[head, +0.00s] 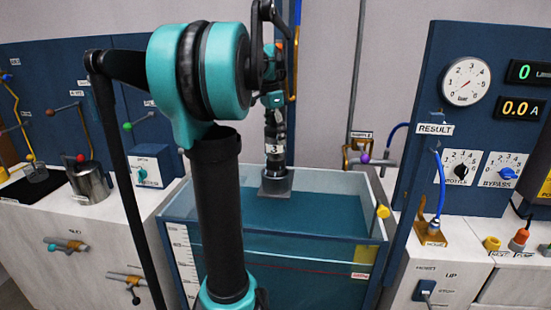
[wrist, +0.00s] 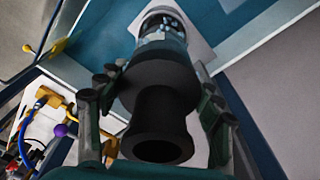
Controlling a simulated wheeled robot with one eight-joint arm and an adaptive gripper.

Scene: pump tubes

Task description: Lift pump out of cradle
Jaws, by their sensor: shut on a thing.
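The pump (head: 275,150) is a dark and grey upright cylinder with a white label reading 3 and a square dark base. It is over the tank (head: 178,228) in the head view; I cannot tell whether its base touches the water. My gripper (head: 272,101) is at its top, shut on it. In the wrist view the pump's black flanged neck (wrist: 160,108) lies between the two fingers of my gripper (wrist: 158,95), with its lighter body beyond. I cannot pick out the cradle for certain.
A brass bracket (head: 350,153) with a purple ball (head: 365,158) stands behind the tank's right side. A yellow knob (head: 382,211) is on the tank's right rim. A blue gauge panel (head: 452,120) stands at right, and a metal pot (head: 87,182) on the left counter.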

